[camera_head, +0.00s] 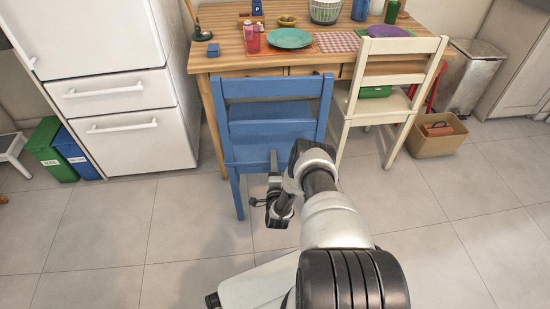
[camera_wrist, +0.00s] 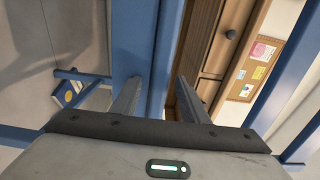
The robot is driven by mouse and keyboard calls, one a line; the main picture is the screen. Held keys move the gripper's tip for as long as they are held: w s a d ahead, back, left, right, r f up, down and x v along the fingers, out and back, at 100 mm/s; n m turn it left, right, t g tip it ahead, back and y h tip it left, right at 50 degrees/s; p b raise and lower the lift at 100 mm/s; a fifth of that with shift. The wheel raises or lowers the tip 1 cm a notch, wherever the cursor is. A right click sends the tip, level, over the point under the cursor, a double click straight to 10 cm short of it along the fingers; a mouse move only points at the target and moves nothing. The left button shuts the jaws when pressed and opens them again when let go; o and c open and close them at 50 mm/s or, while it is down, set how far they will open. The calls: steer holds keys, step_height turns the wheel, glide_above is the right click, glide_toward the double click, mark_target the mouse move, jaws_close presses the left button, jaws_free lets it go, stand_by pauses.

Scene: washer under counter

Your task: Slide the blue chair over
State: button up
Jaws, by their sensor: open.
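The blue chair (camera_head: 270,128) stands upright at the front of the wooden table, its back towards me. My gripper (camera_head: 273,160) is at the lower part of the chair's back, low and right of its middle. In the wrist view my gripper (camera_wrist: 160,98) is open, with two grey fingers apart. A blue bar of the chair (camera_wrist: 145,45) runs past the fingertips, between and behind them. I cannot tell whether either finger touches it. My arm hides the chair's lower right part.
The wooden table (camera_head: 224,64) holds plates, cups and a green plate (camera_head: 290,38). A cream chair (camera_head: 390,75) stands close on the right, with a cardboard box (camera_head: 436,138) beyond. Floor (camera_head: 190,215) at front left is clear.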

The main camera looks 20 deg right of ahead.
steer(key=shift+w+d, duration=0.1)
steer(key=shift+w, duration=0.2)
jaws_close()
steer(key=shift+r, duration=0.15)
stand_by(1.1)
